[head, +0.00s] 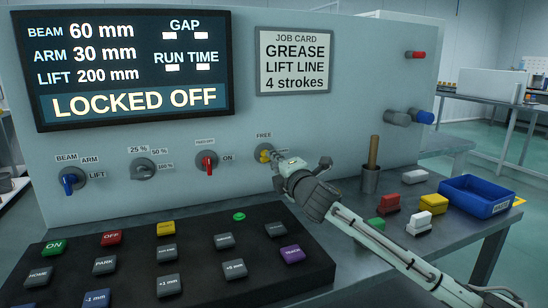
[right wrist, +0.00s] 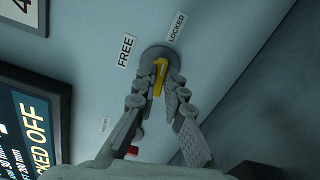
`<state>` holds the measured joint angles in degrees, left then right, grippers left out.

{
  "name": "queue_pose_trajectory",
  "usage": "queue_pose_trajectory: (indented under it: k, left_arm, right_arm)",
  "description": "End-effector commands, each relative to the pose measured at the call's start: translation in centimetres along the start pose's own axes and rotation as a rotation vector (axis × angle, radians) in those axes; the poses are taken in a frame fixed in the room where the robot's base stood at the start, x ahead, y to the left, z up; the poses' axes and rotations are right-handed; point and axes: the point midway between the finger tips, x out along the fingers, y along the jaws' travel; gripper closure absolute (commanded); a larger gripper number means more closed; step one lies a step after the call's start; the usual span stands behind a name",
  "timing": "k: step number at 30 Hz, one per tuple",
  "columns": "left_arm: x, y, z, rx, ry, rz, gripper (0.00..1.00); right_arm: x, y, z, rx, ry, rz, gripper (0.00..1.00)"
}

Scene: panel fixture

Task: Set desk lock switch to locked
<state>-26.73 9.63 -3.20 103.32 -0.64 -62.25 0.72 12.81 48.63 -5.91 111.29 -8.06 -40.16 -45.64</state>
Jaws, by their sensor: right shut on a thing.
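The desk lock switch (head: 264,154) is a yellow lever on a grey round base on the panel face. In the right wrist view its yellow lever (right wrist: 160,72) lies nearly upright in the picture, its upper end leaning towards the LOCKED label (right wrist: 175,27). The FREE label (right wrist: 126,51) is at the upper left of the base. I cannot tell for sure which end is the pointer. My right gripper (head: 273,158) is shut on the lever, one fingertip on each side. In the head view it hides part of the switch and the LOCKED label. My left gripper is out of view.
The panel screen (head: 135,65) reads LOCKED OFF. A red switch (head: 208,162) is just left of the lock switch. A black button board (head: 190,265) lies below. A cup with a wooden handle (head: 371,178) and a blue bin (head: 478,196) stand right.

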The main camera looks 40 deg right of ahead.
Motion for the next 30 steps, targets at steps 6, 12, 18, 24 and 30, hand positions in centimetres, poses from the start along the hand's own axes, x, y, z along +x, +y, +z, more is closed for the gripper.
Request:
queue_pose_trajectory:
  k: [6,12,18,24,30]
  left_arm:
    - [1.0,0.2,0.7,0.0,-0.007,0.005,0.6]
    - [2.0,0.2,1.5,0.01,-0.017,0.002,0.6]
    - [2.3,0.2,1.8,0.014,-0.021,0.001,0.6]
    - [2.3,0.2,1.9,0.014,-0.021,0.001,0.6]
    - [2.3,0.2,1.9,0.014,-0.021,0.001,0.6]
  right_arm:
    - [0.0,-0.1,0.0,0.122,0.0,-0.002,1.0]
    - [0.0,-0.1,0.0,0.182,0.0,-0.002,1.0]
    - [0.0,-0.2,0.0,0.203,0.0,-0.002,1.0]
    - [0.0,-0.2,-0.1,0.205,0.0,-0.002,1.0]
    - [0.0,-0.2,-0.1,0.205,0.0,-0.002,0.84]
